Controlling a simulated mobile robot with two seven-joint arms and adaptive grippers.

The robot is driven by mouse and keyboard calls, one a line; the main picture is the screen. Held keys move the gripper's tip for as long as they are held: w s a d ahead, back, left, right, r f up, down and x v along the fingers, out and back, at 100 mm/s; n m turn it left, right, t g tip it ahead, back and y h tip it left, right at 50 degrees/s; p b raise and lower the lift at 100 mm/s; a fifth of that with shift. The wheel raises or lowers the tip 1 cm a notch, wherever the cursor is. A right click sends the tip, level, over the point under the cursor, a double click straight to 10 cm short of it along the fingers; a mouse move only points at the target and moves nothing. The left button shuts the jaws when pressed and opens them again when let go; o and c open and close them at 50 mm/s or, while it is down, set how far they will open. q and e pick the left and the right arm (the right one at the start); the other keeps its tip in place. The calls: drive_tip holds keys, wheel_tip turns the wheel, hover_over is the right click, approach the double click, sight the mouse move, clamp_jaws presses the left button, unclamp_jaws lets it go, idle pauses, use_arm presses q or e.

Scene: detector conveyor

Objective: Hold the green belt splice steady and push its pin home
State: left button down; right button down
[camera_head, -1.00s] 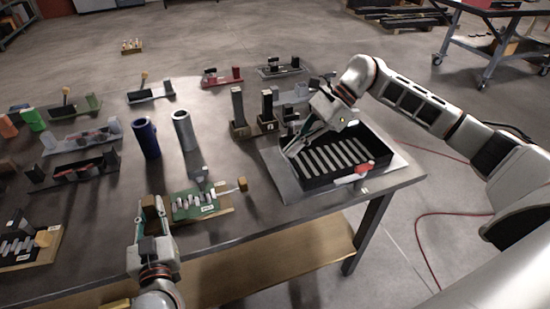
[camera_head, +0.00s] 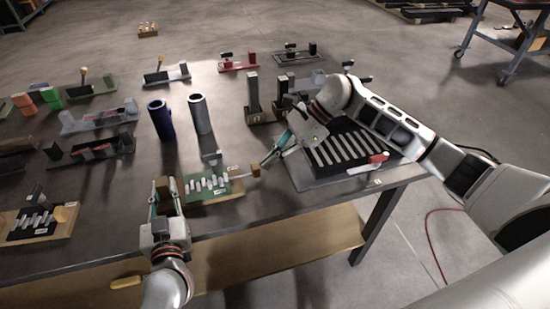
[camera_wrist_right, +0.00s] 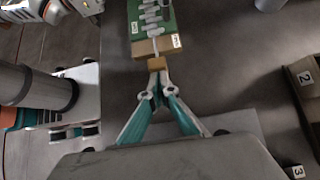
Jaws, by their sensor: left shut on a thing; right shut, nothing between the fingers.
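The green belt splice (camera_head: 208,188) lies on a wooden base near the table's front edge, with pale interlocking lugs along its middle. It also shows at the top of the right wrist view (camera_wrist_right: 150,20). Its pin ends in a tan block-shaped head (camera_head: 256,170), which stands out to the right on a thin shaft (camera_wrist_right: 154,47). My left gripper (camera_head: 166,190) is shut on the brown block at the splice's left end. My right gripper (camera_wrist_right: 158,78) is shut and empty, its fingertips right at the pin head (camera_wrist_right: 156,63); I cannot tell if they touch.
A black slotted tray (camera_head: 345,150) lies behind and under my right arm. A blue cylinder (camera_head: 160,119) and a grey cylinder (camera_head: 200,114) stand behind the splice. Another splice (camera_head: 38,222) lies at the front left. Several fixtures fill the back.

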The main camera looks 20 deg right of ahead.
use_arm(q)
drive_tip(key=shift+d, duration=0.1)
use_arm(e)
approach(231, 180)
drive_tip(key=x, duration=0.4)
drive_tip(key=d, duration=0.4)
drive_tip(key=shift+d, duration=0.25)
drive_tip(key=v, duration=0.9)
drive_tip(key=shift+d+r, duration=0.25)
drive_tip(key=shift+r, duration=0.05)
